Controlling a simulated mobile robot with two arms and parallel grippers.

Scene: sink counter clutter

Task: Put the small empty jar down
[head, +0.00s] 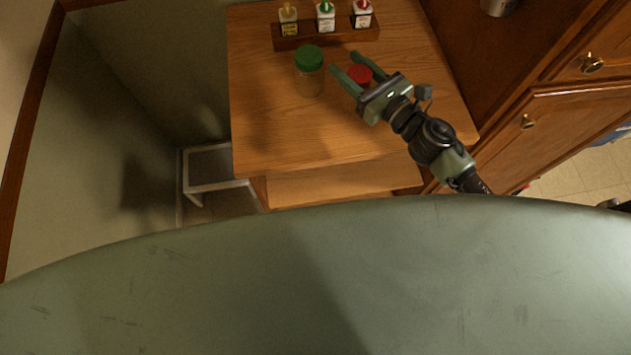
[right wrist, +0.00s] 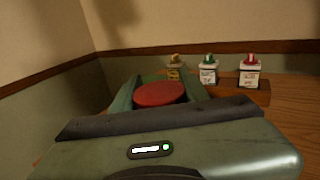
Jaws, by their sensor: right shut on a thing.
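My right gripper (head: 343,62) reaches over the wooden counter from the right, shut on a small jar with a red lid (head: 360,73). The lid sits between the two green fingers; the jar's body is mostly hidden. In the right wrist view the red lid (right wrist: 160,94) fills the space between the fingers. I cannot tell whether the jar's base touches the counter. My left gripper is not in view.
A larger clear jar with a green lid (head: 309,72) stands left of the right fingertips. A wooden rack (head: 345,32) with several small bottles is at the back of the counter (head: 300,140). The counter's front is clear. Cabinets (head: 560,110) stand at right.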

